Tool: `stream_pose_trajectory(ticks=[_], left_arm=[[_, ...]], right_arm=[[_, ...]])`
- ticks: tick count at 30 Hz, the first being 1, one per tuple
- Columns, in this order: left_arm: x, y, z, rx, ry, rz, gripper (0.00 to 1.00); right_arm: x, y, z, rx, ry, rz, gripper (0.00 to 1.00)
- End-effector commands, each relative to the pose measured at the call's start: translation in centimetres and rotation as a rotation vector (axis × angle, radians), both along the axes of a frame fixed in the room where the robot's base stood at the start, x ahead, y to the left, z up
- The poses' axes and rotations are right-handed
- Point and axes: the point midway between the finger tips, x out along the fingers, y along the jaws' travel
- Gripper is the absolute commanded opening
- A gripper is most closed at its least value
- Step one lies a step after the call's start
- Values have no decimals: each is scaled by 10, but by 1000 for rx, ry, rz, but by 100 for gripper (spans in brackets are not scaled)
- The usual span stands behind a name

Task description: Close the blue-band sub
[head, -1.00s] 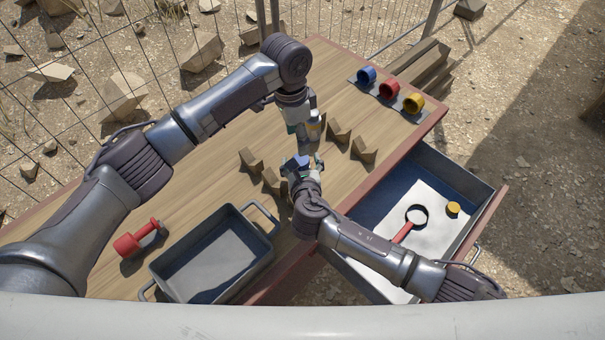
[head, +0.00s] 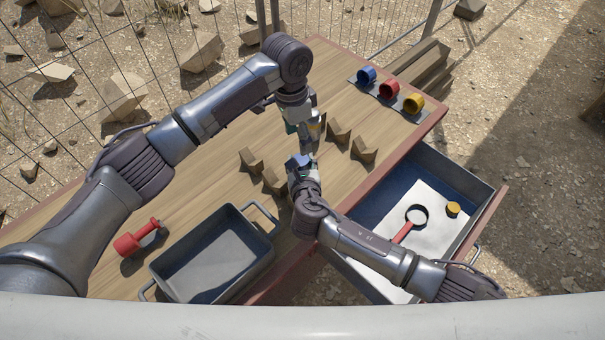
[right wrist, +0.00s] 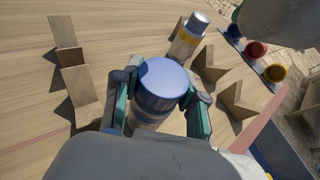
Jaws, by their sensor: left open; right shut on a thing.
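The blue-band sub (right wrist: 162,85) is a short cylinder with a blue end and a paler body below it. My right gripper (right wrist: 158,101) is shut on it, one finger on each side. In the head view the blue end (head: 300,160) shows between the fingers of my right gripper (head: 302,165); the lower body is hidden. My left gripper (head: 304,126) is open just beyond, by a yellow-banded cylinder (head: 315,130), which shows more clearly in the right wrist view (right wrist: 187,40). Blue (head: 366,75), red (head: 389,89) and yellow (head: 413,103) cups stand at the far right.
Several V-shaped wooden blocks (head: 363,149) stand on the table (head: 205,190) around the grippers. An open drawer (head: 470,185) holds a magnifier (head: 404,231) and a yellow disc (head: 453,208).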

Motion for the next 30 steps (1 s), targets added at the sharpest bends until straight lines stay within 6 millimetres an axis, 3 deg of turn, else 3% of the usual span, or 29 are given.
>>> stream_pose_trajectory(ticks=[5, 30], left_arm=[[1, -6, 2, -2, 15, 300, 65], [1, -4, 2, 22, 185, 2291, 65]], right_arm=[[-2, -1, -4, -2, 8, -1, 0], [-3, -2, -7, -4, 13, -2, 0]])
